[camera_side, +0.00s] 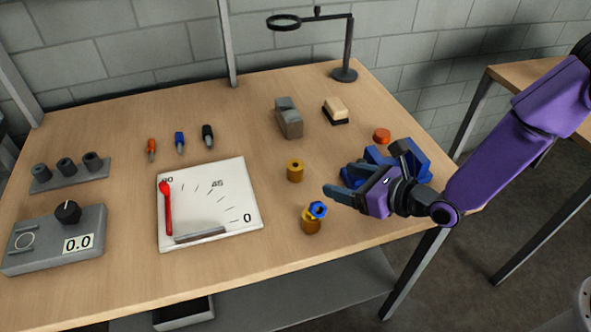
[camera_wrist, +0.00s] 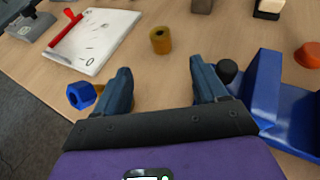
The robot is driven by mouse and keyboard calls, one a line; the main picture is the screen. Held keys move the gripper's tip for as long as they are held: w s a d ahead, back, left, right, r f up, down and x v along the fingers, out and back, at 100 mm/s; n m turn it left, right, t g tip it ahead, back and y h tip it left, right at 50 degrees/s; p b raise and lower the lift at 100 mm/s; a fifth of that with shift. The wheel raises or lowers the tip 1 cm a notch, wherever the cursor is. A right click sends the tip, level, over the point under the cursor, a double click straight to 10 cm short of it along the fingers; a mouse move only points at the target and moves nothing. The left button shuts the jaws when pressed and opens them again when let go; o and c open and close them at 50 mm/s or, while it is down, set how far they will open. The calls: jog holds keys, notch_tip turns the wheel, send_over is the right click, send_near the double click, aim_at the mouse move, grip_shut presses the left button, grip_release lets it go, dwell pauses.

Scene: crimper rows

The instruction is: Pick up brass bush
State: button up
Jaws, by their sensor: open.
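A brass-coloured bush (camera_side: 295,171), a short upright cylinder with a hole in its top, stands on the wooden table. It also shows in the wrist view (camera_wrist: 161,40), ahead of the gap between my fingers. My gripper (camera_side: 345,181) is open and empty, to the right of the bush and apart from it. In the wrist view my two fingers (camera_wrist: 160,72) are spread with bare table between them. A second brass-brown cylinder (camera_side: 311,227) stands nearer the front edge, with a blue ring-shaped nut (camera_side: 318,209) at its top; the nut also shows in the wrist view (camera_wrist: 81,95).
A blue fixture (camera_side: 414,161) sits close behind my gripper, with an orange disc (camera_side: 382,135) beyond it. A white dial board (camera_side: 208,205) with a red pointer lies left of the bush. A grey block (camera_side: 288,118) and a brush-like block (camera_side: 335,111) stand behind.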

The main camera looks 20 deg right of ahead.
aim_at(293, 165)
jog(key=x, duration=1.6)
jog(key=shift+w+a, duration=0.15)
jog(key=shift+w, duration=0.1)
jog(key=c, duration=1.2)
